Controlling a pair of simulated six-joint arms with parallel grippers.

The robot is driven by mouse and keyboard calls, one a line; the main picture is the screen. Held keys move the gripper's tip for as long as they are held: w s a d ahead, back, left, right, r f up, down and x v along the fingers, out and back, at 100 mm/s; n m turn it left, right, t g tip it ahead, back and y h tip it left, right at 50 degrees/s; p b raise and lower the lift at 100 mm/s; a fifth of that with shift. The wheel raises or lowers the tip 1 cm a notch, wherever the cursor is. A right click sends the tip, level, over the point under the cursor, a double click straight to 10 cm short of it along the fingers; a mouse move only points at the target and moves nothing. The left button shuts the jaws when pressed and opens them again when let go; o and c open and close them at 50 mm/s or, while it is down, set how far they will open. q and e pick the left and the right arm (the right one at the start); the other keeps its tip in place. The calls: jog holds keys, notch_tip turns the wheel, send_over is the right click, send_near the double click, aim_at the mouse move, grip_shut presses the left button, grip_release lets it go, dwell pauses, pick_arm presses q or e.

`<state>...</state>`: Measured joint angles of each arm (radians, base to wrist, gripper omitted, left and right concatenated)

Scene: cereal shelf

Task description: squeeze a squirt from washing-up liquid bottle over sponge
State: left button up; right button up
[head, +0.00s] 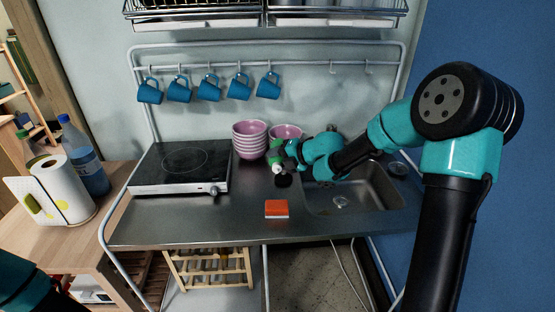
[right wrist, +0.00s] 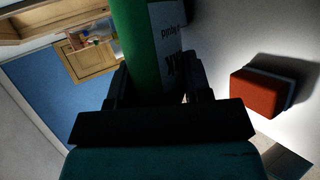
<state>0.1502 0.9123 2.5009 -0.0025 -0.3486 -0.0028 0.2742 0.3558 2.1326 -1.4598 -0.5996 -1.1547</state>
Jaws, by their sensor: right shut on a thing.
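The orange-red sponge (head: 277,209) with a pale lower layer lies on the metal counter, left of the sink; it also shows at the right of the right wrist view (right wrist: 258,93). My right gripper (head: 287,154) is shut on the green washing-up liquid bottle (head: 274,155). The bottle's white end points down and toward the front, behind the sponge and apart from it. In the right wrist view the bottle (right wrist: 133,35) stands between the fingers, its white label with dark lettering partly hidden. My left gripper is out of view; only part of that arm shows.
Stacked pink bowls (head: 250,140) stand close behind the bottle. A hob (head: 180,168) is at left, the sink (head: 350,197) at right. Blue mugs (head: 209,86) hang above. A paper roll (head: 64,188) and blue bottle (head: 86,163) stand far left. The counter around the sponge is clear.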

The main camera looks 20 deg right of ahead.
aim_at(277, 163)
jog(key=shift+s+a+r+m+g+y, duration=0.15)
jog(key=shift+s+r+m+g, duration=0.1)
jog(key=shift+m+g, duration=0.3)
jog(key=shift+s+a+r+m+g+y, duration=0.1)
jog(key=shift+s+r+m+g+y, duration=0.1)
jog(key=shift+m+g, duration=0.35)
jog(key=m+g, duration=0.1)
jog(key=s+r+g+y, duration=0.1)
jog(key=shift+a+m+g, duration=0.2)
jog(key=shift+m+g, duration=0.2)
jog(key=g, duration=0.1)
jog(key=s+m+y, duration=0.1)
jog(key=s+a+m+g, duration=0.1)
jog(key=shift+s+a+r+g+y, duration=0.1)
jog(key=shift+s+r+g+y, duration=0.1)
jog(key=shift+r+g+y, duration=0.1)
jog(key=s+m+g+y, duration=0.1)
jog(key=s+a+r+m+g+y, duration=0.1)
jog(key=s+m, duration=0.1)
jog(key=shift+a, duration=0.2)
jog(key=c, duration=0.5)
